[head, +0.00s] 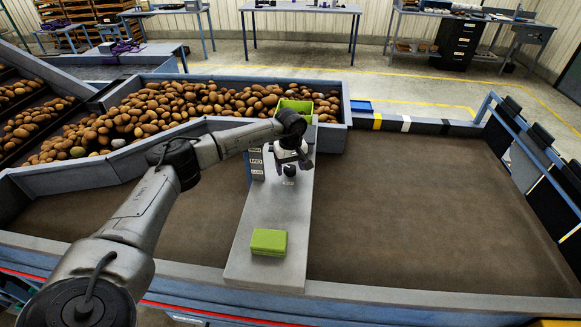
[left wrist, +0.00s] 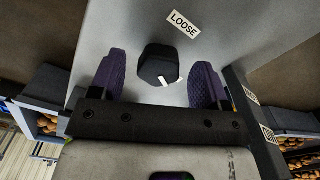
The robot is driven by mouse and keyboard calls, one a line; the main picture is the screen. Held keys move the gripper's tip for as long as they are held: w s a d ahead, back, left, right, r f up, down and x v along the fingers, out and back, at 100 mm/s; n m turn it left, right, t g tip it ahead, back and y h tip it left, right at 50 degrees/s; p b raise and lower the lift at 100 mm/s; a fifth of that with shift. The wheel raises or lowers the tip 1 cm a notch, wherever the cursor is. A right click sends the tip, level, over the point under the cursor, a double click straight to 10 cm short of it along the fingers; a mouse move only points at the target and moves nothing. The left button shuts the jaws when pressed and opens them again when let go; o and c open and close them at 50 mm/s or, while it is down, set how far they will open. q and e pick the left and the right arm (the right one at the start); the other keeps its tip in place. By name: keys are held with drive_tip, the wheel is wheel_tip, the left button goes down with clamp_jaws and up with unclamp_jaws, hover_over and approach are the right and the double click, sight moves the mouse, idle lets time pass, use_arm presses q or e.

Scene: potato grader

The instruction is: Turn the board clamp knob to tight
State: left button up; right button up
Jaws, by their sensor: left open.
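The board clamp knob (left wrist: 158,66) is black and faceted, with a white mark on its lower edge in the left wrist view. It stands on the grey board (head: 268,220). A white LOOSE label (left wrist: 185,24) is on the board, above and right of the knob in that view; the knob's white mark does not point at it. My left gripper (left wrist: 157,82) is open, its purple-padded fingers on either side of the knob with gaps to both. In the head view my left gripper (head: 290,163) reaches down over the board and mostly hides the knob. No TIGHT label is readable.
A green block (head: 268,242) lies on the near end of the board. A green bin (head: 294,107) stands at its far end. A small panel with several labels (head: 256,162) rises left of the gripper. Potatoes (head: 185,108) fill the trough behind. The brown belt (head: 400,200) is bare on the right.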

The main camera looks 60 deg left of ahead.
sight(290, 168)
use_arm(q)
wheel_tip(290, 168, up, 14)
drive_tip(key=shift+f, duration=0.2)
idle(0.9)
